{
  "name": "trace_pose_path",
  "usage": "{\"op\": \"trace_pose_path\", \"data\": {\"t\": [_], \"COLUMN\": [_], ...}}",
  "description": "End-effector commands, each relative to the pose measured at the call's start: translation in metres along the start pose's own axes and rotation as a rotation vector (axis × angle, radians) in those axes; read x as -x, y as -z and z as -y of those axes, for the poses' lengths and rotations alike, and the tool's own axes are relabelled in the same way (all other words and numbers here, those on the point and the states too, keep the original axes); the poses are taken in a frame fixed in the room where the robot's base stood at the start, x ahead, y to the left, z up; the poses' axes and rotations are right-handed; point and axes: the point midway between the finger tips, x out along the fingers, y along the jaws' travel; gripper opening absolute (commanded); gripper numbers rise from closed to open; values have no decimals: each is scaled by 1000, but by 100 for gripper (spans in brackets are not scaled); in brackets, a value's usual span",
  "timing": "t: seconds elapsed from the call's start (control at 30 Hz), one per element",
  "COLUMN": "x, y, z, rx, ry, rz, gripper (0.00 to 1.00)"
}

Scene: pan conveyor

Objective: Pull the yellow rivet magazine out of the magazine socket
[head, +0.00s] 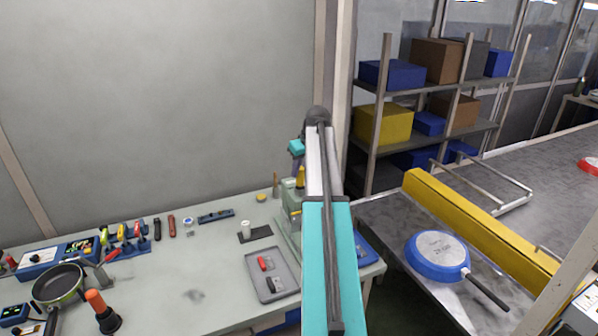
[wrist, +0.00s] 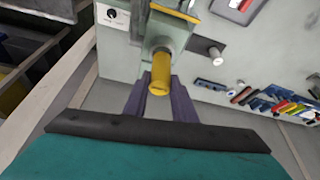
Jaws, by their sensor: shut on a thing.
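The yellow rivet magazine (wrist: 160,68) stands between the two dark purple fingers of my gripper (wrist: 160,84) in the wrist view. The gripper is shut on it. Its far end meets the collar of the magazine socket (wrist: 161,46) on the pale green rivet machine (wrist: 113,45); I cannot tell how deep it sits. In the head view the yellow magazine (head: 300,176) shows above the machine (head: 291,196), just left of my arm. The fingers are mostly hidden there by my arm.
A grey tray (head: 253,265) with red and dark parts lies on the workbench (head: 185,275). Tools and a pan (head: 60,284) are at left. A blue pan (head: 437,252) lies on the conveyor side at right. Shelves (head: 440,87) with boxes stand behind.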

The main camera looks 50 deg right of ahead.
Motion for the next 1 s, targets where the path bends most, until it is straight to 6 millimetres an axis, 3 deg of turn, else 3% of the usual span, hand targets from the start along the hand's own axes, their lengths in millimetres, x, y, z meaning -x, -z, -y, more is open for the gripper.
{"op": "trace_pose_path", "data": {"t": [0.5, 1.0], "x": [4, 32], "y": [2, 14], "z": [0, 0], "rx": [0, 0], "ry": [0, 0], "rz": [-1, 0], "gripper": [6, 6]}}
